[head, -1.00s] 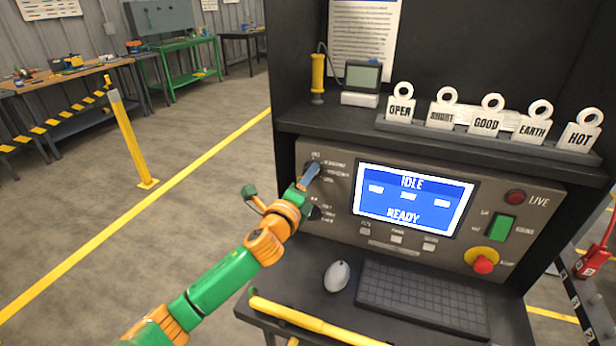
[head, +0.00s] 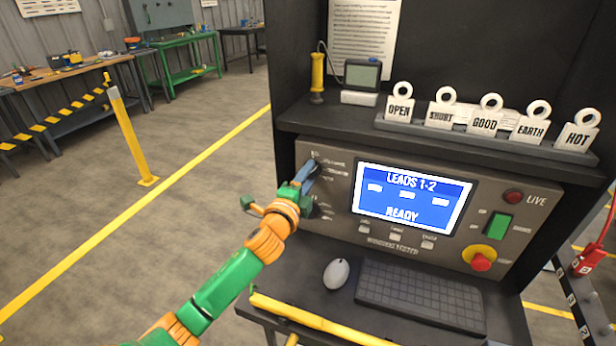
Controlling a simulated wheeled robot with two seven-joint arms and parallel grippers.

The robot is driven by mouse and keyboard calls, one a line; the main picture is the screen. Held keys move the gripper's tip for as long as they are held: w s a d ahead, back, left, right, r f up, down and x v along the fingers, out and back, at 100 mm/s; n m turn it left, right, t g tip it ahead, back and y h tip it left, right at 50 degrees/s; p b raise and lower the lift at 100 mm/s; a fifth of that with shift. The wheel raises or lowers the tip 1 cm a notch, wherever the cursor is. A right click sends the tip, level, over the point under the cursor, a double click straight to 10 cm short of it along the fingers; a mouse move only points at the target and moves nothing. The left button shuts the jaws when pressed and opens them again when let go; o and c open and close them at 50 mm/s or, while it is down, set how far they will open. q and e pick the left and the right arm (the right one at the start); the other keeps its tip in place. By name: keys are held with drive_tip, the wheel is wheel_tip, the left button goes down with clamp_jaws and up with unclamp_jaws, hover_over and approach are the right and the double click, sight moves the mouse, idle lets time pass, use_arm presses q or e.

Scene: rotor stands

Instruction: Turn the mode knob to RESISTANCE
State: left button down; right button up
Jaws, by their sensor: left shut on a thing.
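The grey tester panel (head: 340,215) carries a blue screen (head: 412,198) that reads "LEADS 1-2" and "READY". The mode knob is at the panel's upper left, beside a column of small labels (head: 334,170) too blurred to read surely. My left gripper (head: 311,172) reaches it from the lower left and is shut on it. The fingers hide most of the knob, so its pointer direction cannot be told. My right gripper is not in view.
A red lamp (head: 513,197), a green switch (head: 497,225) and a red stop button (head: 481,262) sit on the panel's right. A mouse (head: 336,273) and keyboard (head: 422,293) lie on the shelf below. Tags, including the OPEN tag (head: 399,107), stand above.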

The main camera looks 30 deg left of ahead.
use_arm(q)
drive_tip(key=shift+c, duration=1.9)
unclamp_jaws()
drive_tip(key=b+v, duration=0.1)
drive_tip(key=v, duration=0.6)
